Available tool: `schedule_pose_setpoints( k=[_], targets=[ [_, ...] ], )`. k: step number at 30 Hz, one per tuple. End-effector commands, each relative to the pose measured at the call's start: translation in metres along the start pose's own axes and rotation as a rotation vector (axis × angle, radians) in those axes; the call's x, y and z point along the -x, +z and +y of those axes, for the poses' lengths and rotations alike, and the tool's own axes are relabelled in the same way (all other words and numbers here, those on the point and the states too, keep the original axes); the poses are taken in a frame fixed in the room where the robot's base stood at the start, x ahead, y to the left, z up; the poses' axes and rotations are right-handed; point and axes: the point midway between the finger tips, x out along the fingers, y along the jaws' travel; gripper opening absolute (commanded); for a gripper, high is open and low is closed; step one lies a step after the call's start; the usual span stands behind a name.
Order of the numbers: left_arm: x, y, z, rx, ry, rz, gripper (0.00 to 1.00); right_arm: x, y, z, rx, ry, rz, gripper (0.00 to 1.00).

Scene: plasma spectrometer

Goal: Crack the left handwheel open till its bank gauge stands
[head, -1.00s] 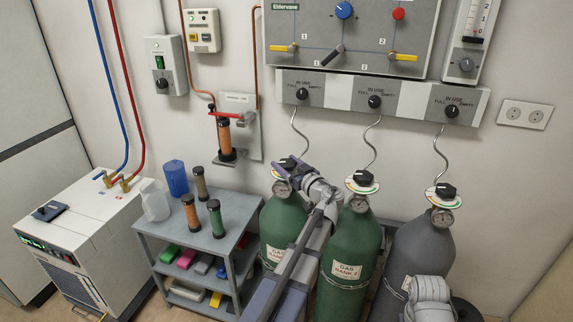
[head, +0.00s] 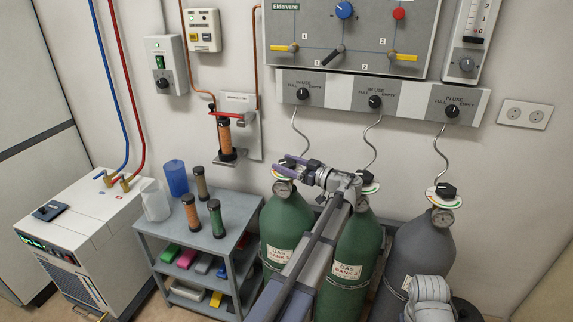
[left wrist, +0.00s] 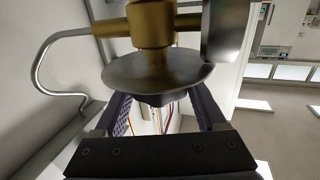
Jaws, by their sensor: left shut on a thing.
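The left handwheel (head: 288,160) is a small black knob on top of the left green gas cylinder (head: 285,225), above a white dial plate with coloured marks. My left gripper (head: 291,168) comes in from the right with its purple fingers at this handwheel and is shut on it. In the left wrist view, the dark handwheel (left wrist: 160,100) shows partly between the fingers, next to a metal disc (left wrist: 158,74) and a brass valve body (left wrist: 152,25). The round bank gauge (head: 282,188) faces out just below the fingers; its needle is too small to read.
A second green cylinder (head: 347,262) stands partly behind my left arm. A grey cylinder (head: 420,265) with its own black handwheel (head: 445,190) stands to the right. Thin hoses rise to the wall panel (head: 335,92).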

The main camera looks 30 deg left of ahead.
Motion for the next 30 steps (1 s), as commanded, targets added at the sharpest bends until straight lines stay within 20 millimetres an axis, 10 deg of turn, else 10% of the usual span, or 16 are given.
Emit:
schedule_pose_setpoints(
  k=[6, 7, 13, 30],
  targets=[
    [0.0, 0.0, 0.0, 0.0, 0.001, 0.0, 0.17, 0.0, 0.0, 0.0, 0.0, 0.0, 0.0, 0.5],
    [0.0, 0.0, 0.0, 0.0, 0.001, 0.0, 0.76, 0.0, 0.0, 0.0, 0.0, 0.0, 0.0, 0.5],
    [0.0, 0.0, 0.0, 0.0, 0.001, 0.0, 0.99, 0.0, 0.0, 0.0, 0.0, 0.0, 0.0, 0.5],
    [0.0, -0.017, 0.0, 0.0, 0.001, 0.0, 1.0, 0.017, 0.001, 0.002, 0.0, 0.0, 0.0, 0.5]
  ],
)
